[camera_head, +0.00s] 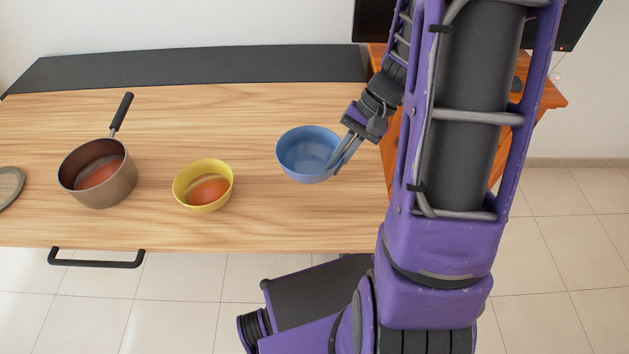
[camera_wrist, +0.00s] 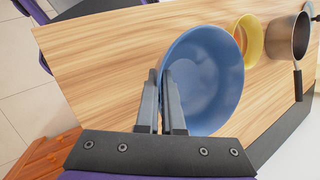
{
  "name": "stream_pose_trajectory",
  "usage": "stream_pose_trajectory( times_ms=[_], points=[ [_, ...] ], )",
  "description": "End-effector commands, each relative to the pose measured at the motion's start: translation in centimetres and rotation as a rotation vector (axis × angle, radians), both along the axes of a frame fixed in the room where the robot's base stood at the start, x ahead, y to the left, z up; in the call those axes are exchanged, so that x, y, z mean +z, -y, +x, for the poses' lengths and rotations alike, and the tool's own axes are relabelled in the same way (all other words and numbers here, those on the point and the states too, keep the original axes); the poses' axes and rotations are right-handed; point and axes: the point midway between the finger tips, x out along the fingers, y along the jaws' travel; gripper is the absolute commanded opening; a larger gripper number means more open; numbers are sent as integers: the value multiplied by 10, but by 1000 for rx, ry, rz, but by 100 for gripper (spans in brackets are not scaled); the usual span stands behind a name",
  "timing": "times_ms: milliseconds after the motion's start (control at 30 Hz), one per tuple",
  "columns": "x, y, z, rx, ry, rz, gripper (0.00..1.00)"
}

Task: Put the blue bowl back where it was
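The blue bowl (camera_head: 302,155) is upright and empty at the right part of the wooden counter; it also shows in the wrist view (camera_wrist: 212,75). My gripper (camera_head: 340,164) is at the bowl's right rim. In the wrist view its two fingers (camera_wrist: 162,82) are close together, one inside the bowl and one outside, with the bowl's wall pinched between them. I cannot tell whether the bowl's base touches the counter.
A yellow bowl (camera_head: 187,197) with a reddish-orange thing in it stands left of the blue bowl. A saucepan (camera_head: 110,192) with a similar thing inside stands further left. A plate edge (camera_head: 8,188) shows at far left. The counter (camera_head: 230,120) behind the bowls is clear.

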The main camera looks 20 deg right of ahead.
Motion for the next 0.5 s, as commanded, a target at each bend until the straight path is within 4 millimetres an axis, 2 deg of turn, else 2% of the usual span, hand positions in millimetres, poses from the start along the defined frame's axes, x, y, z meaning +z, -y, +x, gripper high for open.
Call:
stream_pose_trajectory(
  times_ms=[33,200,500],
  points=[
    [-13,-1,-1,-1,-7,3,0],
    [-43,-1,-1,0,-6,3,0],
    [-71,-1,-1,-1,-5,3,0]
  ],
)
